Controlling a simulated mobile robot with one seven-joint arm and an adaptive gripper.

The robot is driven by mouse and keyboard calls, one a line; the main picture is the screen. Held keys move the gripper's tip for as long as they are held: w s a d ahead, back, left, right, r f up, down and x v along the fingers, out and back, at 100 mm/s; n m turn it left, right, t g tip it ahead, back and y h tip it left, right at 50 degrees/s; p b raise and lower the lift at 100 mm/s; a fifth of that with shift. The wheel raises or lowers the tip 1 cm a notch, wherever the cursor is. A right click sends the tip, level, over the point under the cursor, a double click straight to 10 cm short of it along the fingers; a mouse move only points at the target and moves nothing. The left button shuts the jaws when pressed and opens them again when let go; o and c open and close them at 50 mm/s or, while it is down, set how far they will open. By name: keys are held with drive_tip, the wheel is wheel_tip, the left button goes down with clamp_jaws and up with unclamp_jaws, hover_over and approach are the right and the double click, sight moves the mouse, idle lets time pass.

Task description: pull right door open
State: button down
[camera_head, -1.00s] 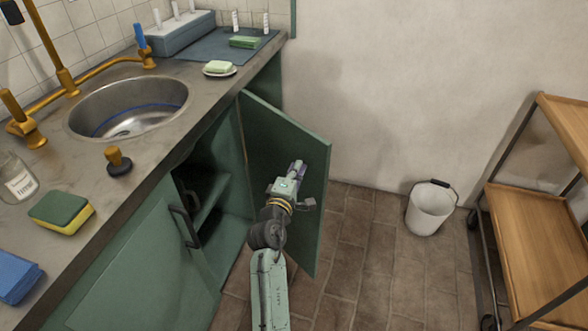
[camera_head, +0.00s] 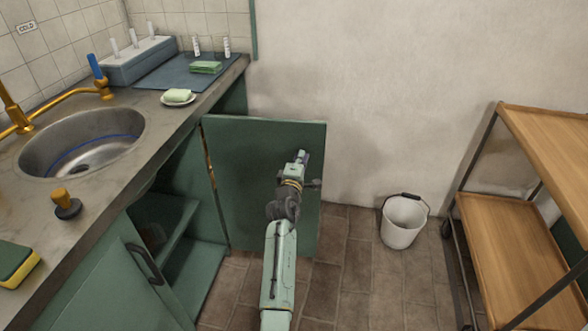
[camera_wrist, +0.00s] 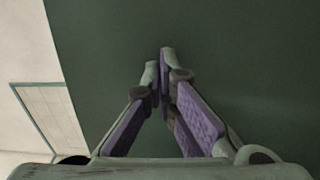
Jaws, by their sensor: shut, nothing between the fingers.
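The right door (camera_head: 240,150) of the green sink cabinet stands wide open in the head view, swung out from its hinge side near the back wall. Its inner face is towards me. My gripper (camera_head: 304,156) is in front of that inner face, near the door's free edge. In the wrist view the door's dark green panel (camera_wrist: 240,60) fills most of the picture behind my gripper (camera_wrist: 165,55). The fingertips are together with nothing between them. I cannot tell whether they touch the panel. The right door's handle is hidden.
The left door (camera_head: 110,280) is closed, with a dark handle (camera_head: 145,263). The cabinet shelf (camera_head: 172,235) shows in the opening. A white bucket (camera_head: 403,222) stands on the floor to the right, beside a wooden shelf cart (camera_head: 500,225). Floor between door and bucket is clear.

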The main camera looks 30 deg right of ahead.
drive_tip(key=shift+x, duration=1.35)
